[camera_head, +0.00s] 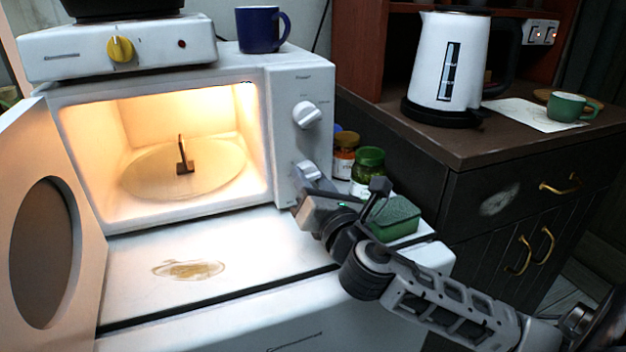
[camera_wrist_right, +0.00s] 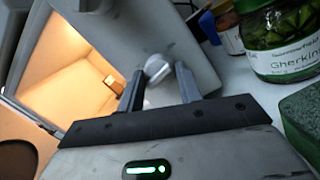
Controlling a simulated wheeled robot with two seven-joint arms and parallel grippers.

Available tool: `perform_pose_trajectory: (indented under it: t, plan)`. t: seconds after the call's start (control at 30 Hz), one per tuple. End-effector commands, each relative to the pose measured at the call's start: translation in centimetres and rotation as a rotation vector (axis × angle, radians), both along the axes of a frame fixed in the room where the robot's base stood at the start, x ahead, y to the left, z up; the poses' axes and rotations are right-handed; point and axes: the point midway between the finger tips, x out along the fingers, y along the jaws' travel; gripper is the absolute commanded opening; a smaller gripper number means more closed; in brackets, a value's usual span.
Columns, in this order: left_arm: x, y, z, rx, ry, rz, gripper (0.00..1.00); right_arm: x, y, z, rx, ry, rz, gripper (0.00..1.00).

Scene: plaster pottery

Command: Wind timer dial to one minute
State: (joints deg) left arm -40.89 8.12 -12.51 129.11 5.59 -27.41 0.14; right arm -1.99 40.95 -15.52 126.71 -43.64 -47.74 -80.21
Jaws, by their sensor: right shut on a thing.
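The white microwave (camera_head: 285,95) has two white dials on its right-hand panel. The upper dial (camera_head: 306,114) sits under small lettering that seems to read "Power". The lower dial (camera_head: 306,171), which I take for the timer, is partly hidden by my right gripper (camera_head: 310,184). In the right wrist view my right gripper (camera_wrist_right: 158,88) has its two fingers on either side of the lower dial (camera_wrist_right: 160,97), shut on it. The upper dial (camera_wrist_right: 157,67) shows just beyond the fingertips. Dial markings are too small to read. My left gripper is not in view.
The microwave door (camera_head: 50,215) stands open at left; the lit inside holds a glass plate (camera_head: 215,175) with a small brown object (camera_head: 184,165). A gherkin jar (camera_head: 368,165) and green block (camera_head: 396,218) stand close to my right gripper. A blue mug (camera_head: 259,30) sits on top.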

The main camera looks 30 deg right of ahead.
Motion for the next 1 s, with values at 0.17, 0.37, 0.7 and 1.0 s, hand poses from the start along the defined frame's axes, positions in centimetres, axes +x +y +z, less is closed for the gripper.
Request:
perform_pose_trajectory:
  t: [0.17, 0.37, 0.7, 1.0]
  plan:
    - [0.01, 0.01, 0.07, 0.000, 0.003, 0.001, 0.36, 0.00, 0.06, -0.11, 0.163, -0.035, -0.001, 0.13]
    - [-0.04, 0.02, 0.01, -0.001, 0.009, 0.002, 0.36, 0.01, 0.11, -0.08, 0.312, -0.071, -0.002, 0.13]
    - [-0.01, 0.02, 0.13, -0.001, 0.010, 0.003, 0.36, 0.02, 0.16, -0.08, 0.466, -0.109, -0.001, 0.13]
    - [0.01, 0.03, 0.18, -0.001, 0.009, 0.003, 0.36, 0.03, 0.17, -0.11, 0.503, -0.118, -0.001, 0.13]
